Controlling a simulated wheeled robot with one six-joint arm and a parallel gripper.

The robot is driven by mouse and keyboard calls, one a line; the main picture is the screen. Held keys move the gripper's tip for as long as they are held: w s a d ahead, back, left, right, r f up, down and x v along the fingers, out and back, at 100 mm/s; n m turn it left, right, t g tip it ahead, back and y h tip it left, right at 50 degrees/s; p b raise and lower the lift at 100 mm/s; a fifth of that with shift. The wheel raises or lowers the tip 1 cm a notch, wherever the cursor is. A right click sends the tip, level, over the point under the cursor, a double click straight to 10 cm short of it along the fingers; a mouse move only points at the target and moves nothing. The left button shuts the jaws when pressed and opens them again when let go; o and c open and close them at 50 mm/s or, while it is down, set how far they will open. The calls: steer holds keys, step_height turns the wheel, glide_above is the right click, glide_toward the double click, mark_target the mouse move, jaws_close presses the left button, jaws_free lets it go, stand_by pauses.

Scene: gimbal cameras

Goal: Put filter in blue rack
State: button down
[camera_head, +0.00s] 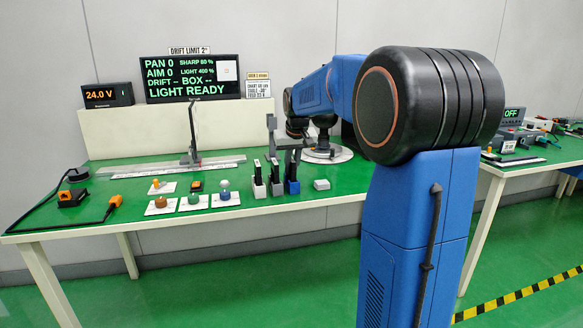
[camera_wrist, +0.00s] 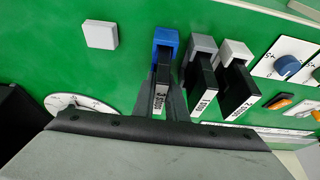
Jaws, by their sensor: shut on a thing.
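The blue rack (camera_head: 293,188) is the rightmost of three small upright holders near the front edge of the bench. It also shows in the wrist view (camera_wrist: 166,38). A black filter (camera_head: 291,168) with a white label stands upright at the blue rack, its lower end meeting the rack's top. In the wrist view the filter (camera_wrist: 163,76) lines up with the blue rack. How deep it sits cannot be told. My gripper (camera_head: 291,150) points down above the rack. In the wrist view its dark fingers (camera_wrist: 163,100) are shut on the filter from both sides.
Two grey racks (camera_head: 259,190) (camera_head: 277,187) with black filters stand close to the left. A white block (camera_head: 321,184) lies just right. Coloured knobs (camera_head: 193,199) on white plates are further left. A display (camera_head: 193,78) reads LIGHT READY, DRIFT --, BOX --.

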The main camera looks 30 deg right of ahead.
steer(key=shift+f, duration=0.1)
steer(key=c, duration=1.8)
jaws_free()
steer(key=shift+o, duration=0.2)
steer(key=v, duration=1.2)
steer(key=s+a+f, duration=0.2)
steer(key=s+a, duration=0.4)
steer(key=s, duration=0.3)
steer(key=s+a+f+n, duration=0.1)
steer(key=s+a+f, duration=0.2)
steer(key=s+f, duration=0.3)
steer(key=s+a+f+n, duration=0.1)
steer(key=s+a+f, duration=0.3)
steer(key=s+f, duration=0.3)
steer(key=s+a+f+n+y, duration=0.1)
steer(key=s+a+f, duration=0.3)
steer(key=s, duration=0.9)
step_height(320, 180, down, 2)
steer(key=shift+s+f+t, duration=0.15)
steer(key=shift+s+t, duration=0.1)
steer(key=shift+t, duration=0.05)
steer(key=shift+a, duration=0.15)
